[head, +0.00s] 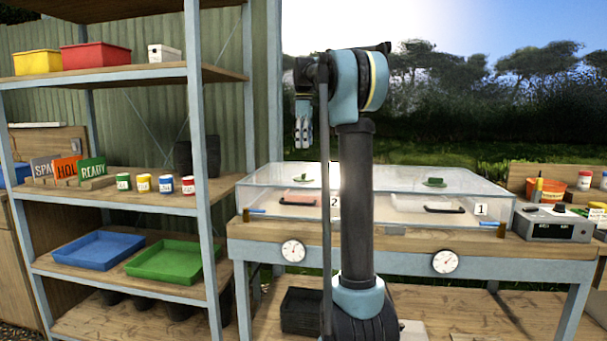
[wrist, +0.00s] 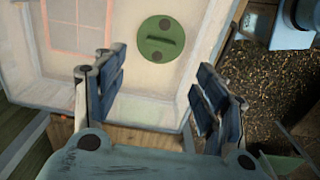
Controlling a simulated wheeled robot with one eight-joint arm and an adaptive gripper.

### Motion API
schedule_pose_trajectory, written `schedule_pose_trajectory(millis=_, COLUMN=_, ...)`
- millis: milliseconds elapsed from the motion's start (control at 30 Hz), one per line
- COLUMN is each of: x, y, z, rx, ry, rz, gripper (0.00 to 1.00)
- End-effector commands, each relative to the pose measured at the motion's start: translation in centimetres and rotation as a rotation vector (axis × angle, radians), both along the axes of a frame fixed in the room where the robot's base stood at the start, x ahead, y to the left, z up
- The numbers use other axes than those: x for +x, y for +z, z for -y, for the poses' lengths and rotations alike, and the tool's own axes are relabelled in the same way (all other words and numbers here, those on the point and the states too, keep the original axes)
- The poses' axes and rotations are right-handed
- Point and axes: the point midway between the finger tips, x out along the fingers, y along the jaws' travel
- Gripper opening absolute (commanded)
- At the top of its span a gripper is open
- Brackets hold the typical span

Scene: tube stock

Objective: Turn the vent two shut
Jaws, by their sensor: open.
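Two green round vents sit on the clear lid of a propagator case (head: 385,179). The left vent (head: 303,179) is on the side labelled 2 (head: 334,202); the right vent (head: 434,182) is on the side labelled 1 (head: 481,209). My gripper (head: 302,128) points down, in line with the left vent and apart from it. In the wrist view a green disc vent (wrist: 161,39) with a raised grip bar lies beyond my open, empty fingers (wrist: 160,78). The bar runs nearly crosswise, slightly tilted. Whether the vent is open cannot be told.
The case stands on a wooden bench (head: 400,240) with two dials (head: 293,250) on its front edge. A shelf rack post (head: 200,150) rises to the left. A grey box (head: 553,223) stands right of the case.

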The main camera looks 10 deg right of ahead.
Motion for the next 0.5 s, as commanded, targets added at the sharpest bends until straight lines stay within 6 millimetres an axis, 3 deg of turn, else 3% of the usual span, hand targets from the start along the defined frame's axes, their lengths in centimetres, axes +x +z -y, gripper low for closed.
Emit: schedule_pose_trajectory(millis=500, x=-0.1, y=-8.8, z=0.0, rx=0.0, ry=-0.001, rz=0.0, gripper=0.65)
